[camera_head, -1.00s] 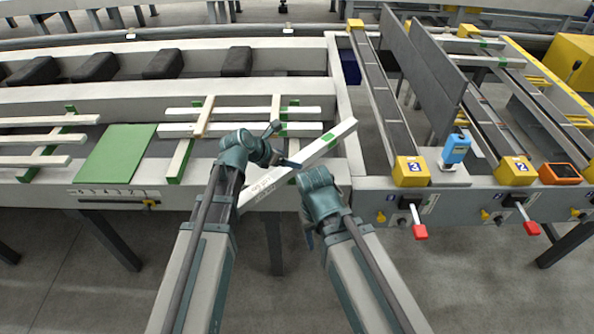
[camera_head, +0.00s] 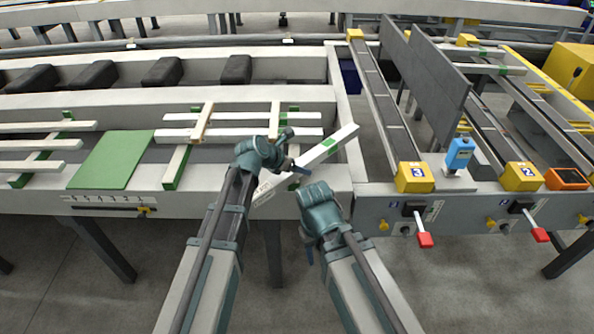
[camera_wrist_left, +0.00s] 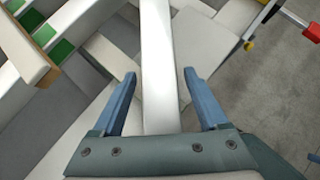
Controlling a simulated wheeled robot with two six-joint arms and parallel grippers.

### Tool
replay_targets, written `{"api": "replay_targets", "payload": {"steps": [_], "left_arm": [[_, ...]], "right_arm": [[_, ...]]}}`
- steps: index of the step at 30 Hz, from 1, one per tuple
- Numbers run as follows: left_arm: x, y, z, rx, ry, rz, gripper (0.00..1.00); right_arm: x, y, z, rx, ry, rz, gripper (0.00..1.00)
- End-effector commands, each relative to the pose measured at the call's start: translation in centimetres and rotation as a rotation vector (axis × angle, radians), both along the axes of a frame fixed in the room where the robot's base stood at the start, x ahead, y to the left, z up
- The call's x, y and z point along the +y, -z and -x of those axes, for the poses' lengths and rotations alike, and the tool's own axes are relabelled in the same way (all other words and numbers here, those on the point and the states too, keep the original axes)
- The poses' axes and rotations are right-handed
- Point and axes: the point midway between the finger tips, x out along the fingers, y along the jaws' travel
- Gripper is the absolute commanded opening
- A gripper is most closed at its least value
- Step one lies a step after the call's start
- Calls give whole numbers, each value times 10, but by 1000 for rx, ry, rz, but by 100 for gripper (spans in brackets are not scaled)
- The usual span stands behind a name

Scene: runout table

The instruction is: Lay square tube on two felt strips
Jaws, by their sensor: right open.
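A pale square tube (camera_head: 342,137) with a green patch lies slanted across the front right corner of the grey table. My left gripper (camera_wrist_left: 162,92) is open, with one blue finger on each side of a pale bar that seems to be this tube. Gaps show beside both fingers. In the head view the left wrist covers part of the tube. My right gripper (camera_head: 308,252) is open and empty in front of the table edge, below the tube. Green felt shows on a slanted crosspiece (camera_head: 176,168) and on another one farther right (camera_head: 293,113).
Pale bars (camera_head: 240,132) lie across the crosspieces. A green mat (camera_head: 113,160) lies to the left. Grey upright plates (camera_head: 430,75), yellow blocks (camera_head: 415,177) and a blue device (camera_head: 459,153) stand on the right. Red-tipped levers (camera_head: 424,240) stick out in front.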

Motion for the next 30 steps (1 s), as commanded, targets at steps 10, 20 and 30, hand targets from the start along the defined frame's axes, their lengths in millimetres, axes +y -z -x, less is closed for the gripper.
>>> {"api": "replay_targets", "payload": {"steps": [10, 20, 30], "left_arm": [[0, 0, 0, 0, 0, 0, 11], [0, 0, 0, 0, 1, -1, 0], [0, 0, 0, 0, 1, -1, 0]], "right_arm": [[0, 0, 0, 0, 0, 0, 50], [0, 0, 0, 0, 0, 0, 50], [0, 0, 0, 0, 0, 0, 50]]}}
